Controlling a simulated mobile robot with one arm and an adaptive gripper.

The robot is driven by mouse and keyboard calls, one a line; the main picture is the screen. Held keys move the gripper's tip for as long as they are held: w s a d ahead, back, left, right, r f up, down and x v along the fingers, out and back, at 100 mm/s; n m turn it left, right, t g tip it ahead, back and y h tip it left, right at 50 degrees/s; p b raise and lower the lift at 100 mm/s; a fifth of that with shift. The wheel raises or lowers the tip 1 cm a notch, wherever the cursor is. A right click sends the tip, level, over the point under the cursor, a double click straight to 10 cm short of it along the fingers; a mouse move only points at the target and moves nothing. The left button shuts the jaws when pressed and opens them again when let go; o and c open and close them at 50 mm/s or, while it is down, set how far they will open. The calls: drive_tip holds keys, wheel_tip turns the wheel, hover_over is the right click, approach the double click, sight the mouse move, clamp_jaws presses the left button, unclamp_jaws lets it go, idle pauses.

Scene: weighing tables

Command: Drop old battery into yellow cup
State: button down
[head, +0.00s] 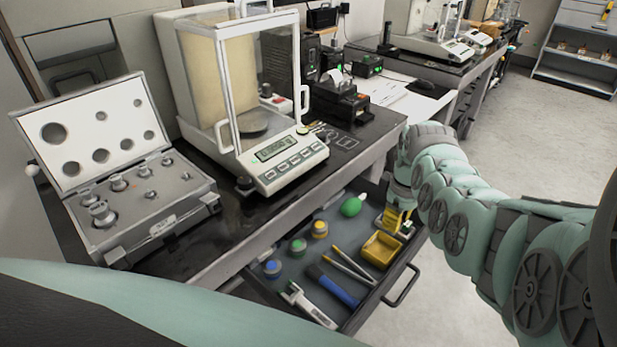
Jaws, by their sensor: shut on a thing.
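The yellow cup (382,251) is a small open, square-sided tray in the right part of the open drawer. My gripper (396,222) points down at the drawer's right end, just behind and to the right of the cup in the picture. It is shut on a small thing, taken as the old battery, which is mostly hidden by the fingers. Yellow parts show at the gripper, and I cannot tell which belong to the fingers. I cannot tell whether the held thing is over the cup's opening or beside it.
The open drawer (328,238) also holds a green bulb (353,205), several small round-topped pots, tweezers (347,266), a blue-handled brush (335,287) and a white tool (306,304). Above stand a glass-walled balance (277,160) and an open weight case (140,218). Floor at right is clear.

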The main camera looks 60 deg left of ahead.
drive_tip(key=shift+f+b, duration=1.75)
drive_tip(key=shift+f, duration=0.6)
drive_tip(key=c, duration=0.8)
unclamp_jaws()
drive_tip(key=shift+r, duration=0.2)
drive_tip(key=shift+r, duration=3.6)
